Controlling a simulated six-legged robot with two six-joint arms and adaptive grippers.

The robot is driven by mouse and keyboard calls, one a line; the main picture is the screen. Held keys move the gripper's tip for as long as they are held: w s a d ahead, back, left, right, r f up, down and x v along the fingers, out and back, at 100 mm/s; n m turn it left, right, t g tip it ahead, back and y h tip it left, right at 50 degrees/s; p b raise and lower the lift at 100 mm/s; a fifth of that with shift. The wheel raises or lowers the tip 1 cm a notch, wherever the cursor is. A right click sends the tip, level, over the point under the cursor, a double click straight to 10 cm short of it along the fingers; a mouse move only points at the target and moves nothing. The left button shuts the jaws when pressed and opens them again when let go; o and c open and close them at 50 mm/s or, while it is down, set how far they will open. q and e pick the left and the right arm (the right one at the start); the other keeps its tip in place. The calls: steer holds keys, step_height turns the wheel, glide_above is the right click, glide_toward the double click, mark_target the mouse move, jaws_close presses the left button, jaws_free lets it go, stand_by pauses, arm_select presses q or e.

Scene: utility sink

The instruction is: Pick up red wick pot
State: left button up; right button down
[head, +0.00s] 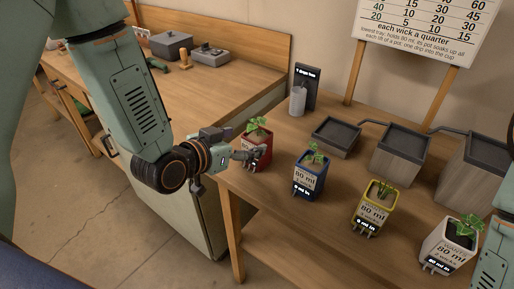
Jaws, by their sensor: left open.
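The red wick pot (266,150) holds a small green plant and stands upright at the left end of the wooden bench. My left gripper (248,156) is open at the left side of the red pot. Its fingers overlap the pot's front in the head view, and I cannot tell whether they touch it. The pot's left side and part of its label are hidden by the gripper. A piece of my right arm shows at the right edge, but its gripper is out of the picture.
Blue (309,175), yellow (373,206) and white (450,246) pots stand in a row to the right. Behind them are stepped grey trays (400,154), a dark stand with a bottle (299,98) and a sign (424,25). A wooden counter (200,93) is behind my left arm.

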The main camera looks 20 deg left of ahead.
mark_target(258, 138)
arm_select(q)
steer(key=shift+w+d+f, duration=0.25)
steer(key=shift+w+d, duration=0.15)
steer(key=shift+w, duration=0.15)
steer(key=shift+w+d+f, duration=0.2)
steer(key=shift+w+d, duration=0.2)
steer(key=shift+w, duration=0.15)
steer(key=shift+x, duration=1.45)
steer(key=shift+s+a, duration=0.15)
steer(key=shift+c, duration=0.2)
steer(key=shift+s+r, duration=0.1)
steer(key=shift+r, duration=0.05)
steer(key=c, duration=1.2)
steer(key=shift+c, duration=0.9)
